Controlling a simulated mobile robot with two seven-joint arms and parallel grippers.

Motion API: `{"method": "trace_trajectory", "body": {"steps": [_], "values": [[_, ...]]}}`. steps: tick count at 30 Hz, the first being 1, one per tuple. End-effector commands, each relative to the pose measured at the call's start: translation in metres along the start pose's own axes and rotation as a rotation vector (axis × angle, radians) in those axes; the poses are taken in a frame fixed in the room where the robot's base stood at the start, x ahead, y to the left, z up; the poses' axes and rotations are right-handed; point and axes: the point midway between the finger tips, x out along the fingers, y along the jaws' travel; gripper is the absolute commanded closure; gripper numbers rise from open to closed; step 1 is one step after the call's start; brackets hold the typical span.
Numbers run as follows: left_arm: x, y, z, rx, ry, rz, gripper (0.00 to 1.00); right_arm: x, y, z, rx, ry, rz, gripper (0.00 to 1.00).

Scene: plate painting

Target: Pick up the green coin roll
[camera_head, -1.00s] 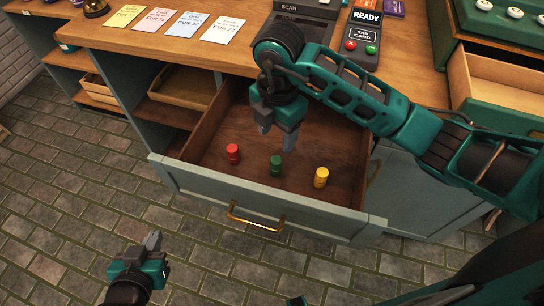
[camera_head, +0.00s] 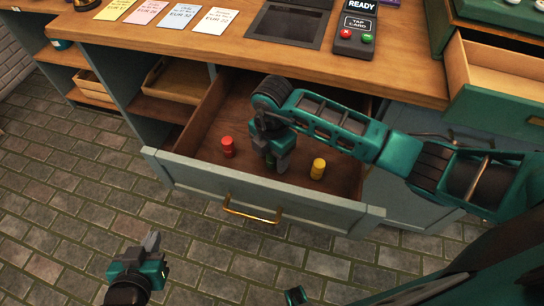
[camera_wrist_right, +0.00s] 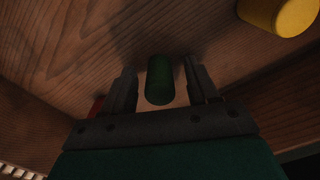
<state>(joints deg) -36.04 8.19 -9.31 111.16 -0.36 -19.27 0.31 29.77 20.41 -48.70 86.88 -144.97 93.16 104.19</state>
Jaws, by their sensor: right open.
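The green coin roll (camera_wrist_right: 159,80) stands in the open drawer (camera_head: 215,127). In the right wrist view it sits between the two open fingers of my right gripper (camera_wrist_right: 160,88), with a gap on each side. In the head view my right gripper (camera_head: 275,162) reaches down into the drawer and hides most of the green roll (camera_head: 270,165). My left gripper (camera_head: 150,243) is low at the left, over the floor, away from the drawer; its fingers look close together and their gap is unclear.
A red coin roll (camera_head: 227,147) stands left of my right gripper and a yellow coin roll (camera_head: 318,169) stands right of it. The yellow one also shows in the wrist view (camera_wrist_right: 280,14). The drawer front with its brass handle (camera_head: 252,209) and the counter (camera_head: 420,75) bound the space.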

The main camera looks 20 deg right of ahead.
Motion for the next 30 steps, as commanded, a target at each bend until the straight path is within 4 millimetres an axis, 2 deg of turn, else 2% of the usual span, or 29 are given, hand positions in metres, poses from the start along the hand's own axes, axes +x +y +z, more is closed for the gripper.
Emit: {"method": "trace_trajectory", "body": {"steps": [6,24,30], "values": [[0.0004,-0.0002,-0.0012,0.0,0.002,0.0,1.0,0.0002,0.0001,0.0,0.0,-0.001,0.0,0.42],[0.0019,-0.0008,-0.0046,0.001,0.01,-0.001,1.0,-0.0002,0.0001,0.0003,0.0,-0.001,0.0,0.99],[0.0017,-0.0006,-0.0044,0.001,0.009,-0.001,1.0,-0.0007,0.0004,0.0003,0.0,-0.001,0.001,1.0]]}}
